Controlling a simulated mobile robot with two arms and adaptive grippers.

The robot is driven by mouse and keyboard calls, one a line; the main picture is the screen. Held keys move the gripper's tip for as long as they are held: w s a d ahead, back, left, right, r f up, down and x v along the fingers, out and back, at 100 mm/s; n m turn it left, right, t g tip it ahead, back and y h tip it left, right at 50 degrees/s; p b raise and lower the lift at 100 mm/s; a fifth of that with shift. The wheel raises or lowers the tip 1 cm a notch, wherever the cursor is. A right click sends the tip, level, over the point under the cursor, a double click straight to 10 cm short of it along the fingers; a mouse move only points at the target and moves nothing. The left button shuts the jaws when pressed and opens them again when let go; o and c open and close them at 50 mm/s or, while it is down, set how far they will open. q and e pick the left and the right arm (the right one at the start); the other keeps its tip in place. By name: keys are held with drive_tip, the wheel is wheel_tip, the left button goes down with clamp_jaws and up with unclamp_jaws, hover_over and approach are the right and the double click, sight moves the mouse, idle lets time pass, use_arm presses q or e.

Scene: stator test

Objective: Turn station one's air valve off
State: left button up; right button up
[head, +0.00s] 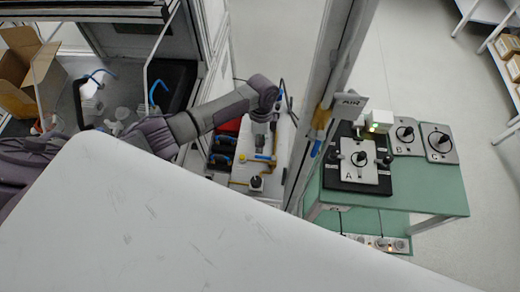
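I cannot tell the lever's setting. My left gripper (261,148) points down over the white bench (240,172) left of the post, close above a small yellow and blue part (264,157) on a yellow line. I cannot tell whether it touches that part, nor whether its fingers are open. No label for station one is readable. My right gripper is out of view.
Right of the post, a green table (430,198) holds plates A (359,174), B (406,148) and C (439,156) with black knobs. Black and blue items (222,152) and a knob on a white box (257,184) crowd the bench. A cardboard box (30,75) is at left.

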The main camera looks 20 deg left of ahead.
use_arm(q)
wheel_tip(320, 180, up, 6)
drive_tip(key=w, duration=0.1)
drive_tip(key=shift+a+r, duration=0.2)
drive_tip(key=shift+w, duration=0.1)
idle(0.4)
